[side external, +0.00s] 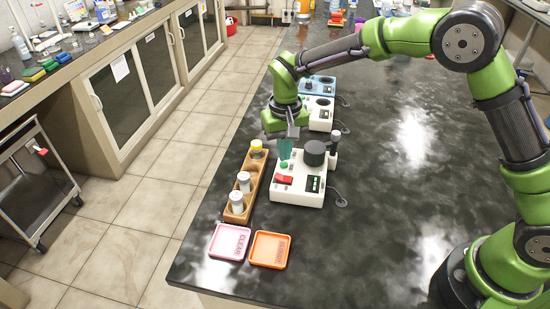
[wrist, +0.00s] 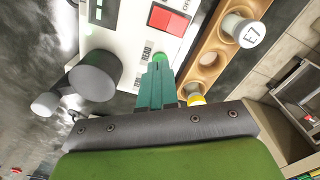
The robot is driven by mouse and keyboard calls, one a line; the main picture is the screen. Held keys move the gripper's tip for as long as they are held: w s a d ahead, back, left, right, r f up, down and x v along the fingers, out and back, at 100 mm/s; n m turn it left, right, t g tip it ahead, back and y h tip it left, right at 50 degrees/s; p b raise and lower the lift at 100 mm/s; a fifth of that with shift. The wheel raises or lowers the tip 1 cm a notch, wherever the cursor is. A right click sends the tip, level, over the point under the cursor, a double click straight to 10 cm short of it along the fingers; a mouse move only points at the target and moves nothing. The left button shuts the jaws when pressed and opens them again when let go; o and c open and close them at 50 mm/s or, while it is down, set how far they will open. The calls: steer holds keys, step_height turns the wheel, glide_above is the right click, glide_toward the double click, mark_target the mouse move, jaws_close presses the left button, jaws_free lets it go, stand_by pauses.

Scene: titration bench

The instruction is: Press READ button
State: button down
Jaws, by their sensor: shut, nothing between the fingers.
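The white instrument (side external: 297,196) stands on the dark bench with a red switch (side external: 283,180), a small display and a dark grey cylinder (side external: 315,152) on top. My gripper (side external: 284,160) is above its far left part, teal fingers pointing down and shut with nothing between them. In the wrist view, the closed fingertips (wrist: 158,66) are at the green button (wrist: 160,56), beside the READ label (wrist: 147,52). The fingers partly cover the button there. I cannot tell whether they touch it. The red switch (wrist: 168,20) is further up in that view.
A wooden rack (side external: 247,170) with several vials, one yellow-capped (side external: 256,147), stands close to the instrument's left. A pink tray (side external: 229,242) and an orange tray (side external: 269,250) lie in front. Other devices (side external: 319,112) stand behind. The bench on the right is mostly clear.

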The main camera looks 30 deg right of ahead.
mark_target(284, 164)
steer(key=shift+f, duration=0.95)
stand_by(0.3)
step_height(284, 164, up, 8)
steer(key=shift+f, duration=0.25)
stand_by(0.5)
steer(key=s+d+r+t+y, duration=0.1)
steer(key=s+d+r+t, duration=0.2)
steer(key=s, duration=0.8)
steer(key=s+d+r+m+t+y, duration=0.1)
steer(key=s+d+r+t, duration=0.3)
steer(key=s+d+r, duration=0.4)
steer(key=s, duration=0.4)
steer(key=shift+s+d+r, duration=0.2)
steer(key=shift+d+r, duration=0.1)
steer(key=shift+d, duration=0.05)
